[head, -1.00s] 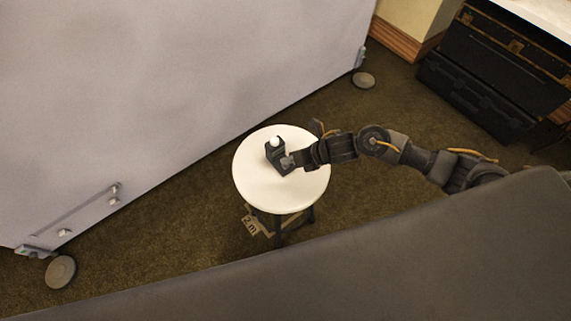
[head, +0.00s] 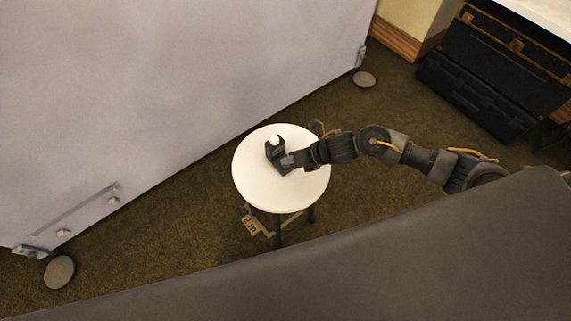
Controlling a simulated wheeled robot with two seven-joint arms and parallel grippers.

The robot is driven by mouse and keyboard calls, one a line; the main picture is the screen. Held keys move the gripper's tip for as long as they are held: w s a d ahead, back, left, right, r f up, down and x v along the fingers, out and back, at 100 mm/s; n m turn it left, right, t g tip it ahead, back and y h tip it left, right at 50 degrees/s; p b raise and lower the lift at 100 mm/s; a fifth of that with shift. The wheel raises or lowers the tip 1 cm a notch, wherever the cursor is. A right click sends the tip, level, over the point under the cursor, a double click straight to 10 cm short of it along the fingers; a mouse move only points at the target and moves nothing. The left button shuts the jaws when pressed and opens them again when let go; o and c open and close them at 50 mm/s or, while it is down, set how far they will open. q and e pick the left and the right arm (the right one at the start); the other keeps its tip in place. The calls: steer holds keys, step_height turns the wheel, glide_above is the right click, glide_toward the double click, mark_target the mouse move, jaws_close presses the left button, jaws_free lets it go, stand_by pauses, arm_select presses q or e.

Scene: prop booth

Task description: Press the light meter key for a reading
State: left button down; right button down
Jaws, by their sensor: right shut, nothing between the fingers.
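The light meter (head: 275,153) is a small dark device with a white dome on top. It stands on a round white stool (head: 257,192). My right gripper (head: 288,161) comes in from the right, shut and empty, with its fingertips at the meter's lower right side. They overlap the meter in the picture; I cannot tell whether they touch it. The key is too small to make out and may be hidden by the fingertips. My left gripper is not in view.
A large pale panel (head: 170,90) on round grey feet stands behind and left of the stool. A black case (head: 480,85) stands at the upper right. Brown carpet (head: 180,230) lies open left of the stool.

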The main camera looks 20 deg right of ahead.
mark_target(289, 166)
steer(key=shift+f+b, duration=0.4)
steer(key=shift+f, duration=0.1)
stand_by(0.7)
steer(key=shift+r, duration=0.1)
steer(key=shift+r+p, duration=0.6)
steer(key=shift+r, duration=0.15)
step_height(289, 166, up, 5)
steer(key=p, duration=0.4)
stand_by(0.3)
stand_by(0.8)
